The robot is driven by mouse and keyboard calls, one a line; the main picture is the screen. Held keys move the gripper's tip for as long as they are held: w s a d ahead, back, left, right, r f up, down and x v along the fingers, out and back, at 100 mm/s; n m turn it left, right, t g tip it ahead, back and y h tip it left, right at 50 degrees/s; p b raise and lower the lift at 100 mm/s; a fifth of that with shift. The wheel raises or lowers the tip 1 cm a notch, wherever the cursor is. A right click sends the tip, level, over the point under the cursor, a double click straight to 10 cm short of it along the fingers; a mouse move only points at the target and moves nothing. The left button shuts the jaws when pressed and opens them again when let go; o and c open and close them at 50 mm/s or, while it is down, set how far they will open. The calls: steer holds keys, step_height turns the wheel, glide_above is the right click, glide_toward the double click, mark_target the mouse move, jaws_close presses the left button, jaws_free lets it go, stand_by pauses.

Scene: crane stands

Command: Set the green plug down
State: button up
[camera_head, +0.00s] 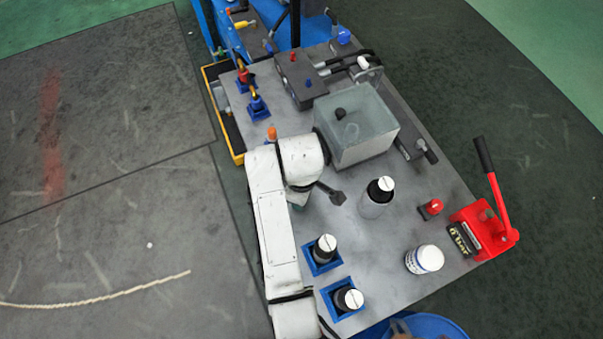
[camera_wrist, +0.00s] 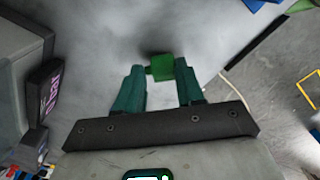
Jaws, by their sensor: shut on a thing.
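The green plug (camera_wrist: 161,67) shows in the wrist view as a small green block between the tips of my gripper's two teal fingers. My gripper (camera_wrist: 160,76) is shut on it, over a grey surface with a dark shadow beside the plug. I cannot tell whether the plug touches the surface. In the head view my white arm reaches over the left side of the grey bench top (camera_head: 390,235). It hides most of my gripper, and I cannot make out the plug there.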

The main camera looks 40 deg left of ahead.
steer(key=shift+f, duration=0.1)
steer(key=o, duration=1.2)
steer(key=shift+c, duration=0.2)
step_height(320, 180, up, 12)
